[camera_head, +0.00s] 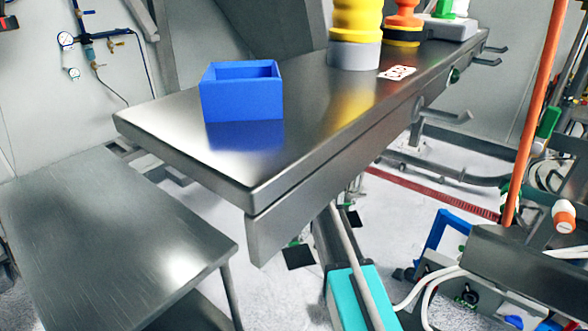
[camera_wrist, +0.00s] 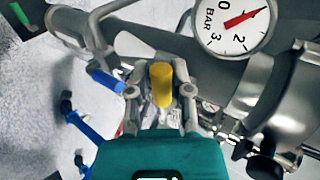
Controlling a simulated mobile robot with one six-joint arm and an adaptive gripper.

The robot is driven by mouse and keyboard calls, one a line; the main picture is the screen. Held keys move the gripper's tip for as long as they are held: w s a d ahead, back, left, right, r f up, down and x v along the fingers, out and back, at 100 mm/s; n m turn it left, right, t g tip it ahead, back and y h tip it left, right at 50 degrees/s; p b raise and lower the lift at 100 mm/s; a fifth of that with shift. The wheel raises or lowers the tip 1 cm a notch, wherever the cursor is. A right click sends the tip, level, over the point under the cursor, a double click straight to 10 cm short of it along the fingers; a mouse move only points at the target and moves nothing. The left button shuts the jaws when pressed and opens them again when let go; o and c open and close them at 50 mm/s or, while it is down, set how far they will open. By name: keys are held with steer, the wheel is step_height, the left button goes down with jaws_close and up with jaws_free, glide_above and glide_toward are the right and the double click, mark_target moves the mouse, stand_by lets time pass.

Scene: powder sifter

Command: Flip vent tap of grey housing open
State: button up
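In the wrist view a short yellow tap handle (camera_wrist: 161,84) stands upright in the picture against grey metal fittings. My gripper (camera_wrist: 161,92) has its two fingers spread on either side of this handle, with gaps visible between it and the fingers. Grey metal housing parts (camera_wrist: 285,95) fill the right side of that view. A second, blue handle (camera_wrist: 106,80) lies to the left of the left finger. I cannot tell from the view which handle is the vent tap. In the head view my gripper and the taps are not visible.
A round BAR gauge (camera_wrist: 231,22) sits above right of my gripper, and a black knob (camera_wrist: 264,167) is low right. In the head view a steel bench (camera_head: 180,125) bears a blue open box (camera_head: 242,98) and a yellow ribbed part (camera_head: 356,18). An orange pole (camera_head: 535,110) stands right.

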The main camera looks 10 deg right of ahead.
steer(key=o, duration=0.4)
steer(key=shift+c, duration=0.2)
steer(key=shift+r+y, duration=0.15)
steer(key=shift+y, duration=0.15)
